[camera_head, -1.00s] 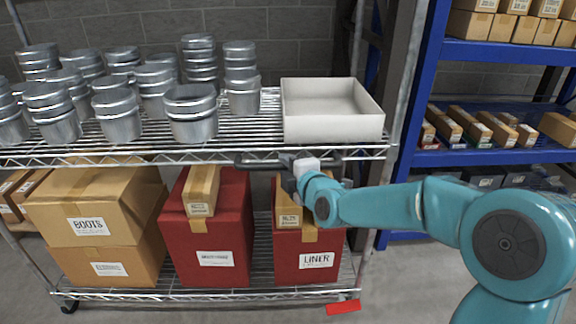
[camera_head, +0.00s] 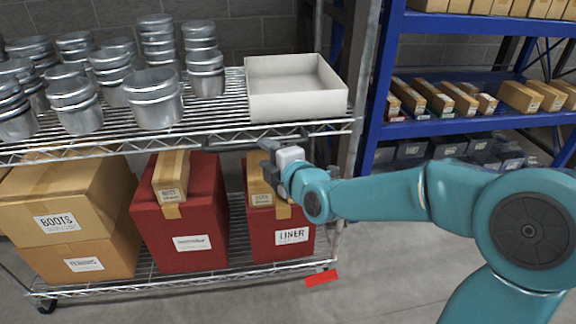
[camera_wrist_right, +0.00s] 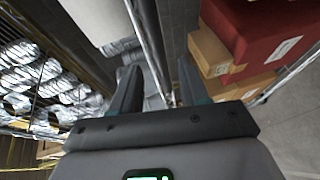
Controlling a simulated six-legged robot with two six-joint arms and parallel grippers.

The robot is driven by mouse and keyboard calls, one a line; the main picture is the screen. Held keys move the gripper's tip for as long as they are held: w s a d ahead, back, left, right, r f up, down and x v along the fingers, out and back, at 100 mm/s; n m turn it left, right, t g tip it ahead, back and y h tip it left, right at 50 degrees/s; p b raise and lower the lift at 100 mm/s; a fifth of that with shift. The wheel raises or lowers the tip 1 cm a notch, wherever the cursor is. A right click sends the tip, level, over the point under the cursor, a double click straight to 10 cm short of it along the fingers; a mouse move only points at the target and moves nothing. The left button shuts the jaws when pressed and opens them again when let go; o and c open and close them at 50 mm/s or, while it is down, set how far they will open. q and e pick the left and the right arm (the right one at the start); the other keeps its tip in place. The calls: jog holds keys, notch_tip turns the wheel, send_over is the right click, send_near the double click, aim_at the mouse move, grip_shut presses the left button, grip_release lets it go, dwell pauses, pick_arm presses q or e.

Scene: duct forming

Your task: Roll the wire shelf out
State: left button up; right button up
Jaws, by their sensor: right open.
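The wire shelf (camera_head: 200,141) is a chrome rack on casters, with an upper and a lower wire deck. A dark handle bar (camera_head: 232,145) runs along the front edge of its upper deck. My right gripper (camera_head: 264,156) is open at the right part of this bar; I cannot tell whether it touches. In the right wrist view my two dark fingers (camera_wrist_right: 157,88) stand apart, with a slanting metal rail of the shelf seen between and beyond them. My left gripper is not in view.
Several metal canisters (camera_head: 153,100) and a white tray (camera_head: 297,104) stand on the upper deck. Brown boxes (camera_head: 70,205) and red boxes (camera_head: 188,237) sit below. A red marker (camera_head: 322,278) lies on the floor. A blue rack (camera_head: 440,128) stands at right. Front floor is clear.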

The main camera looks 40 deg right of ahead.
jog(key=p+v, duration=0.1)
jog(key=v, duration=0.9)
jog(key=shift+r, duration=0.1)
